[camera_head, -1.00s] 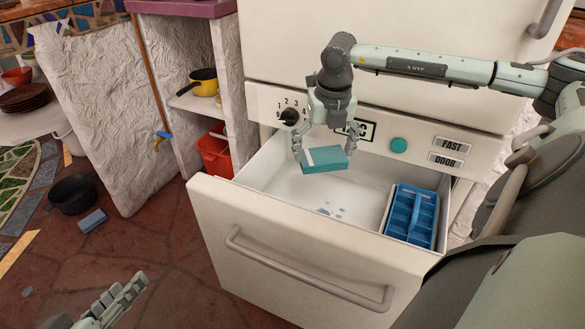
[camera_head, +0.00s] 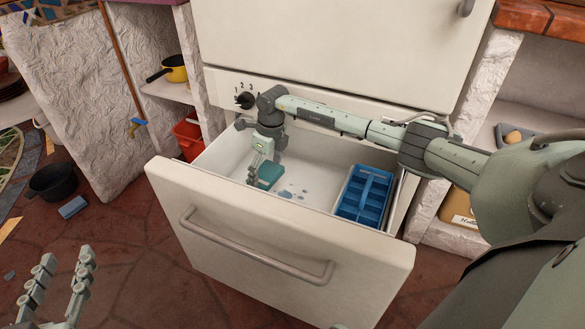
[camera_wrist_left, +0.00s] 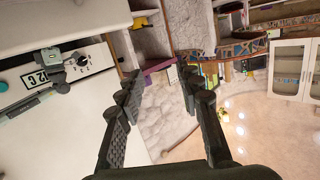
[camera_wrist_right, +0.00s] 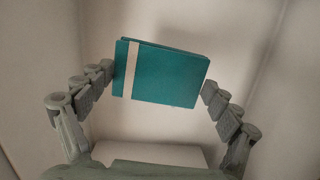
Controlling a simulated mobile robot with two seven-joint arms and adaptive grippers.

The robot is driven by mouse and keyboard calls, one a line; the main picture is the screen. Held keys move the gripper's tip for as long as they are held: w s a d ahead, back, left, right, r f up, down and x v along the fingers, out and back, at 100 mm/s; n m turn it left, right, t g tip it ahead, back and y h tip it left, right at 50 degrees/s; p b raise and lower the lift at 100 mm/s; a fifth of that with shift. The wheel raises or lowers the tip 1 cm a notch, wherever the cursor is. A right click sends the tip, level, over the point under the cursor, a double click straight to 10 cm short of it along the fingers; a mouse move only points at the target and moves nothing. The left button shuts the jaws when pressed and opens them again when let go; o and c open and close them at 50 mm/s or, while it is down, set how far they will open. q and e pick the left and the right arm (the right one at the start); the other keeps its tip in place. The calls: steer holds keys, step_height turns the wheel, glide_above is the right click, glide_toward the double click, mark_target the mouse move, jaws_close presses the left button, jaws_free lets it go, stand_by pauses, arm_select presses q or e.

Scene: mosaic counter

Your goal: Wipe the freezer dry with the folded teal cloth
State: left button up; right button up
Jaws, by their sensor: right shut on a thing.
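The freezer drawer (camera_head: 280,245) is pulled open below the white freezer front. Several bluish wet spots (camera_head: 291,192) lie on its pale floor. My right gripper (camera_head: 262,178) is down inside the drawer at its left part, left of the spots. It is shut on the folded teal cloth (camera_head: 270,174), whose white band shows in the right wrist view (camera_wrist_right: 165,75). I cannot tell whether the cloth touches the floor. My left gripper (camera_head: 62,275) is open and empty at the lower left, outside the drawer; its spread fingers show in the left wrist view (camera_wrist_left: 160,95).
A blue divided tray (camera_head: 364,196) stands in the drawer's right end. The drawer walls surround the right gripper. A dark pot (camera_head: 53,182) and a blue block (camera_head: 72,207) are on the floor at left. A red bucket (camera_head: 188,138) stands behind the drawer's left side.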

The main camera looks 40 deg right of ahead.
steer(key=shift+f+n, duration=0.3)
steer(key=shift+f, duration=0.1)
steer(key=shift+w+f, duration=0.1)
steer(key=shift+f, duration=0.1)
steer(key=shift+f+b, duration=0.8)
step_height(320, 180, down, 3)
steer(key=shift+f+b, duration=0.1)
steer(key=shift+b, duration=1.1)
arm_select(q)
steer(key=s+d+r+t+h, duration=0.1)
steer(key=s+r+t+h, duration=0.1)
steer(key=r+t, duration=0.2)
steer(key=s+d+r+t+h, duration=0.1)
steer(key=r+t, duration=0.4)
steer(key=r, duration=0.6)
steer(key=shift+s+r+h+b, duration=0.3)
steer(key=shift+s+h, duration=0.3)
steer(key=shift+s, duration=0.2)
arm_select(e)
steer(key=shift+f, duration=0.35)
arm_select(q)
steer(key=shift+d, duration=0.1)
steer(key=shift+f+b, duration=0.8)
steer(key=shift+f, duration=0.1)
arm_select(e)
steer(key=shift+f, duration=1.05)
arm_select(q)
steer(key=shift+r, duration=0.15)
